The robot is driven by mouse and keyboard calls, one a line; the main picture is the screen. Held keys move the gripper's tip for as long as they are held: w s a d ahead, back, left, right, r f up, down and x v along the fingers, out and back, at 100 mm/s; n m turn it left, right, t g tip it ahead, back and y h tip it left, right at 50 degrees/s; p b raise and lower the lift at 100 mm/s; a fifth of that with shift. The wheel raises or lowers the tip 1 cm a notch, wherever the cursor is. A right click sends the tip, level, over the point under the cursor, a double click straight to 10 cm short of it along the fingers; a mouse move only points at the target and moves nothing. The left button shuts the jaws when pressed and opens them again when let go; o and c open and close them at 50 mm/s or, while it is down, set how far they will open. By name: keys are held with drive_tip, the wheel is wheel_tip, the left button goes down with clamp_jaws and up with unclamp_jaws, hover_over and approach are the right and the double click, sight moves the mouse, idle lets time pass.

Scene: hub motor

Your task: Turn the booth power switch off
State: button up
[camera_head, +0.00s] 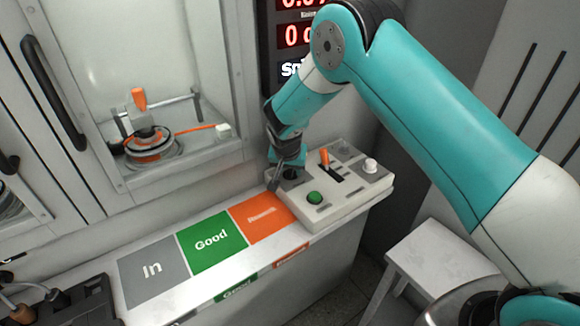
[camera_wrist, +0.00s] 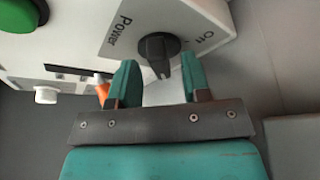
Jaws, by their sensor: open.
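My gripper (camera_wrist: 158,62) has two teal fingers, open, one to each side of the knob's lower part in the picture. I cannot tell whether either finger touches the knob. In the head view my gripper (camera_head: 284,178) is at the left back corner of the control box (camera_head: 340,205) and largely hides the knob.
The box also carries a green button (camera_head: 314,197), an orange lever (camera_head: 325,157) and a white knob (camera_head: 371,165). Grey, green and orange mats (camera_head: 212,243) lie to its left. A glazed booth (camera_head: 135,60) stands behind, and a white stool (camera_head: 440,255) at right.

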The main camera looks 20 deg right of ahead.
drive_tip(key=shift+w+f, duration=0.1)
drive_tip(key=shift+f, duration=0.2)
clamp_jaws()
